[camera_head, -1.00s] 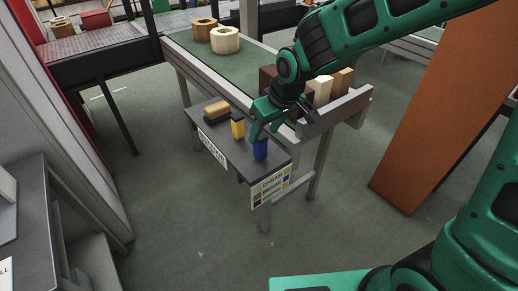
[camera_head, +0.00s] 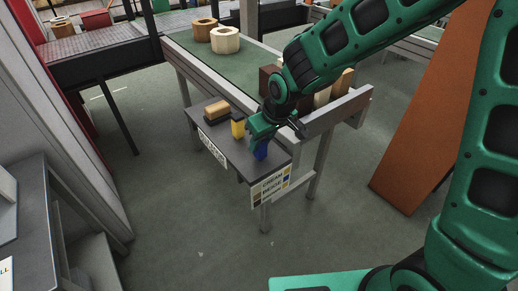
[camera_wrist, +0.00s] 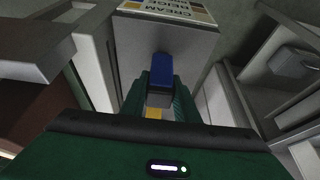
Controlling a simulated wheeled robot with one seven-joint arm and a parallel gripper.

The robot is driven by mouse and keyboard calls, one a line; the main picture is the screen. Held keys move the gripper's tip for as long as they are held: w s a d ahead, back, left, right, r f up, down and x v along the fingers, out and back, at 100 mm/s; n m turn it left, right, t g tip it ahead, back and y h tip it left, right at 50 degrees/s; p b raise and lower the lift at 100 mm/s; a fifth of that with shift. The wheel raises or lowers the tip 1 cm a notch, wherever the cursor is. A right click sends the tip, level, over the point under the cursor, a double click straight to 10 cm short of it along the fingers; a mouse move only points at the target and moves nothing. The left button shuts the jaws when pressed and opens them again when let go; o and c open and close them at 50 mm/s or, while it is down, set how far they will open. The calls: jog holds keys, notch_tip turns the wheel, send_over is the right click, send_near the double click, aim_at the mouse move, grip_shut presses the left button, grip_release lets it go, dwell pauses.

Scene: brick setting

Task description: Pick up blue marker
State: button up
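The blue marker (camera_head: 261,151) stands on the small dark shelf table (camera_head: 237,160), near its right end. It also shows in the wrist view as a blue block (camera_wrist: 162,69) just beyond my fingertips. My gripper (camera_head: 257,142) is right above the marker and hides its upper part. In the wrist view the two green fingers of my gripper (camera_wrist: 162,92) stand apart on either side of the marker's near end. I cannot tell whether they touch it.
A yellow marker (camera_head: 238,126) and a wooden eraser-like block (camera_head: 216,110) stand further left on the same table. A conveyor (camera_head: 240,70) with wooden rings (camera_head: 225,40) lies behind. A brown panel (camera_head: 430,120) stands at the right. The floor in front is clear.

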jog(key=shift+r, duration=0.1)
jog(key=shift+r, duration=0.55)
notch_tip(320, 180, up, 3)
jog(key=shift+w+f, duration=0.1)
jog(key=shift+f, duration=0.1)
jog(key=s+a+r, duration=0.7)
jog(key=s+a, duration=0.1)
jog(key=shift+a, duration=0.3)
jog(key=shift+r, duration=0.1)
